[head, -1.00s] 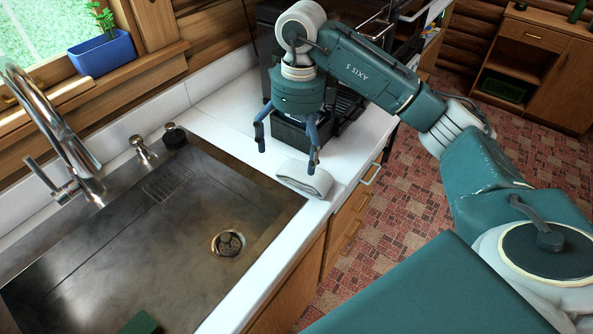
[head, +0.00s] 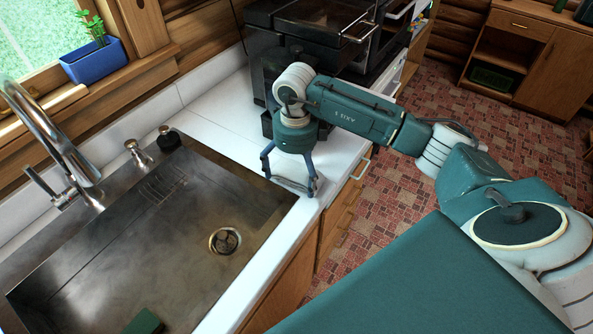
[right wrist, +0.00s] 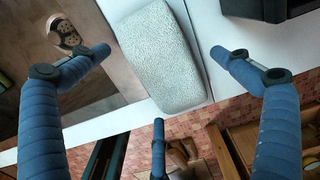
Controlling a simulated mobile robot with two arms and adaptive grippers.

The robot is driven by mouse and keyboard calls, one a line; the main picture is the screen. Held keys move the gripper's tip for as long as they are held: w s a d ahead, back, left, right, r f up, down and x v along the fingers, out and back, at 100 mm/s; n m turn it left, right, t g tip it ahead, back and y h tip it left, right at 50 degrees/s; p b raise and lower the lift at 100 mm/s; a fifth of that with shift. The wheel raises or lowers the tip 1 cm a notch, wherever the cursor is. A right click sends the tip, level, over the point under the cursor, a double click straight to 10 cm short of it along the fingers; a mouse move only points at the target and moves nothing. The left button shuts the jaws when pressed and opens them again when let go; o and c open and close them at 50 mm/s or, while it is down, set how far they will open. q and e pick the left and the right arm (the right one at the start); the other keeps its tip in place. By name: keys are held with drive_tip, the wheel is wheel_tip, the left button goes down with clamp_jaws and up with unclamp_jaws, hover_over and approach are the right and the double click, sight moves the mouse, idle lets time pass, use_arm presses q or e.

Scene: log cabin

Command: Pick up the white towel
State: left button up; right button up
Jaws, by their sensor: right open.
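The folded white towel (right wrist: 162,58) lies on the white counter between the sink and a dark appliance. In the head view the towel (head: 291,186) is mostly hidden by my right gripper (head: 291,184), which is low over it. In the right wrist view my right gripper (right wrist: 160,75) is open, with blue fingers on either side of the towel and a third finger below it in the picture. The fingers look apart from the towel; whether any tip touches the counter I cannot tell. My left gripper is not in view.
The steel sink (head: 130,255) with its tap (head: 50,125) is left of the towel. A dark appliance (head: 262,75) stands behind my right gripper. Wooden drawers (head: 345,215) are below the counter edge. A plant in a blue pot (head: 93,62) sits at the window.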

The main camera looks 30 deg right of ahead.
drive_tip(key=c, duration=1.3)
drive_tip(key=shift+o, duration=0.2)
drive_tip(key=shift+r, duration=0.1)
wheel_tip(320, 180, up, 11)
drive_tip(key=b, duration=0.3)
wheel_tip(320, 180, up, 9)
drive_tip(key=p, duration=0.1)
hover_over(295, 173)
drive_tip(key=shift+s, duration=0.1)
drive_tip(key=shift+o, duration=1.1)
drive_tip(key=shift+c, duration=0.4)
